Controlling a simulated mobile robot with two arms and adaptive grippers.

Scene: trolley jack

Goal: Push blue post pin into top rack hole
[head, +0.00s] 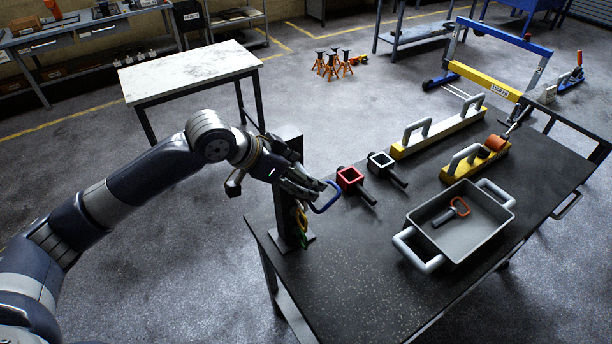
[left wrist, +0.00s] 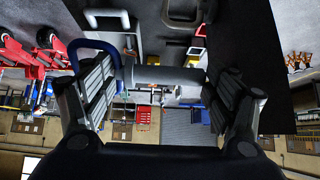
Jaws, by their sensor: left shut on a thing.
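The blue post pin has a blue loop handle (head: 327,197) and a grey shaft (left wrist: 165,77). My left gripper (head: 303,186) is shut on it beside the upper part of the dark upright rack (head: 285,205). In the left wrist view the shaft lies across between the fingers, with the blue loop at left and its other end toward a dark surface at right. The rack's top hole is hidden, and I cannot tell whether the shaft tip is in it. Yellow and green handles (head: 302,228) show lower on the rack. My right gripper is not in view.
The rack stands at the left end of the black table (head: 340,270). A grey tray (head: 480,235) holds a red-handled pin (head: 453,212). The table's front left is clear.

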